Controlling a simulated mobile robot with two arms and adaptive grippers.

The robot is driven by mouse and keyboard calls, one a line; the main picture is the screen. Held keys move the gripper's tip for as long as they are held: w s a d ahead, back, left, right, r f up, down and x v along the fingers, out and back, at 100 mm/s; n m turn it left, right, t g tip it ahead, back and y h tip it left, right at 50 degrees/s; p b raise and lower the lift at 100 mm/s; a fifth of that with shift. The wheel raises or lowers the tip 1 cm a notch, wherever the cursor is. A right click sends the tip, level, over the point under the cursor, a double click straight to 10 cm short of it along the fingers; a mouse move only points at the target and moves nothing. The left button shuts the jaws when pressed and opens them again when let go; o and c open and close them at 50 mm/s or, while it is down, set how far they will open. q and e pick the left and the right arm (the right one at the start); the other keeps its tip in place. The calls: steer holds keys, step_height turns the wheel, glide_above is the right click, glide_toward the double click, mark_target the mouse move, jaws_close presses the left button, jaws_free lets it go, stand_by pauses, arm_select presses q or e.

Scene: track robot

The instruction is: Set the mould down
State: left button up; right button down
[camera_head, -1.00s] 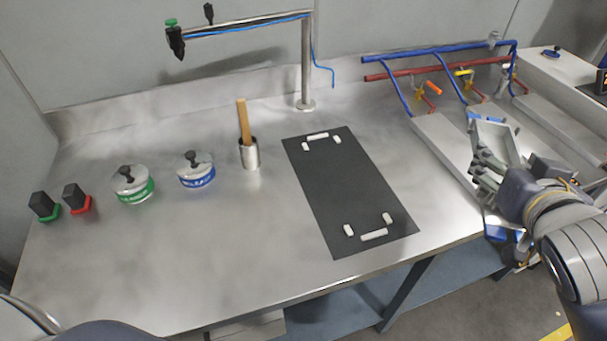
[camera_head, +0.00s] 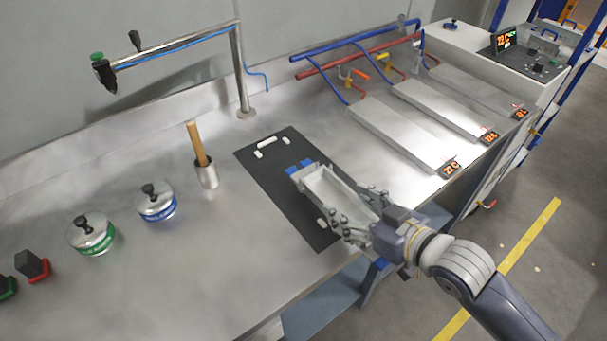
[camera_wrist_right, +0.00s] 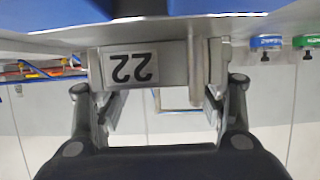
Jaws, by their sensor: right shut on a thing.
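The mould (camera_head: 333,192) is a grey metal tray-like block with blue parts at its far end, in the head view. My right gripper (camera_head: 362,218) is shut on its near end and holds it over the black mat (camera_head: 262,168). In the right wrist view the mould's end plate (camera_wrist_right: 145,66), marked 22, sits between my fingers. I cannot tell whether the mould touches the mat. White corner markers show on the mat's far end (camera_head: 267,142); the mould and gripper hide part of the near ones. My left gripper is not in view.
A metal cup with a wooden stick (camera_head: 206,174), a blue-banded tin (camera_head: 157,203) and a green-banded tin (camera_head: 91,236) stand left of the mat. A post with an overhead arm (camera_head: 240,75) rises behind. Metal plates with displays (camera_head: 405,137) lie to the right.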

mark_target(342, 199)
steer(key=w+a, duration=0.2)
steer(key=w, duration=0.2)
steer(key=w+a+p, duration=0.1)
steer(key=w+a, duration=0.2)
steer(key=w, duration=0.2)
steer(key=w+a+f+p, duration=0.1)
steer(key=w+a, duration=0.2)
steer(key=w, duration=0.1)
steer(key=shift+w, duration=0.3)
steer(key=shift+w+f, duration=0.1)
steer(key=shift+f, duration=1.75)
steer(key=shift+c, duration=1.7)
jaws_free()
steer(key=shift+f, duration=0.2)
steer(key=shift+s, duration=0.2)
steer(key=v, duration=1.2)
